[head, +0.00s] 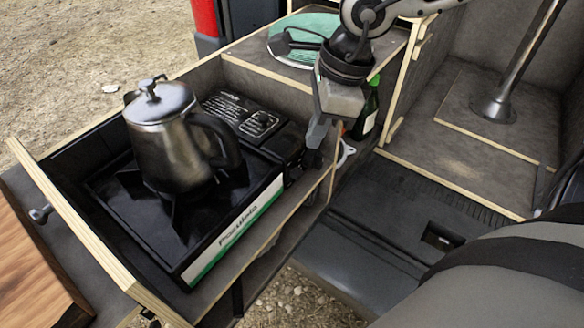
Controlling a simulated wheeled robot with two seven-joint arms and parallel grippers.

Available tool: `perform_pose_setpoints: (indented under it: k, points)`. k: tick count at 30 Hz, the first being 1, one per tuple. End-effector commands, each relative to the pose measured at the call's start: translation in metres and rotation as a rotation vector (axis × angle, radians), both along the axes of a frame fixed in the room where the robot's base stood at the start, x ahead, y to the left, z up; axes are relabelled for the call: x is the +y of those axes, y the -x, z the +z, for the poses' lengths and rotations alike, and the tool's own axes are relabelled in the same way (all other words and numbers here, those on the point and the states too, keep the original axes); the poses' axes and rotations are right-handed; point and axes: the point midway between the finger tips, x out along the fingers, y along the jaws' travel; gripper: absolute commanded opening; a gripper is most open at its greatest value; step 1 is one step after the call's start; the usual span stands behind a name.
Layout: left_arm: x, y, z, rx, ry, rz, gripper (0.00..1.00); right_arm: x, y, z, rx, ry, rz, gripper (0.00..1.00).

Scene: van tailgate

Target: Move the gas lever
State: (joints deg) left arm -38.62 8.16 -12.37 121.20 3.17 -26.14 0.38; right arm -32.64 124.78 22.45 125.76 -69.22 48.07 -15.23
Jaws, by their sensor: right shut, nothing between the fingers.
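A black camping stove (232,228) with a white and green front strip sits in a wooden-edged drawer. A steel kettle (170,145) stands upright on its burner. My right gripper (313,160) is shut and empty, pointing down at the stove's right end. It is close to a dark knob-like part (292,172) there; I cannot tell whether they touch. I cannot make out the gas lever for certain, as it is small, dark and partly behind the gripper. My left gripper is out of view.
A wooden board (30,270) is at the left. A metal post (508,85) rises from the floor at the right.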

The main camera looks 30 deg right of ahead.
Motion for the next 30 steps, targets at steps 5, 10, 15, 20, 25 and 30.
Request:
perform_pose_setpoints:
  k: [5,10,15,20,25,30]
  points:
    - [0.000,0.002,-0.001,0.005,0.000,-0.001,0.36,0.000,0.000,0.000,-0.001,0.001,0.001,0.00]
    - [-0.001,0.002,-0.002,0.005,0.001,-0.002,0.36,0.000,0.000,-0.002,0.000,0.000,-0.001,0.00]
    - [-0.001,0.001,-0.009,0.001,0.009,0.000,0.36,0.003,-0.002,-0.018,0.002,0.000,-0.001,0.00]
    - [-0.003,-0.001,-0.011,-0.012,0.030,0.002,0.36,0.007,-0.004,-0.039,0.003,0.001,-0.001,0.00]
    - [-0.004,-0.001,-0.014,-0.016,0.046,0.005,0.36,0.012,-0.007,-0.057,0.001,0.001,-0.003,0.00]
    - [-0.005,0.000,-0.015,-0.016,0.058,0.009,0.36,0.014,-0.008,-0.066,-0.001,-0.001,-0.003,0.00]
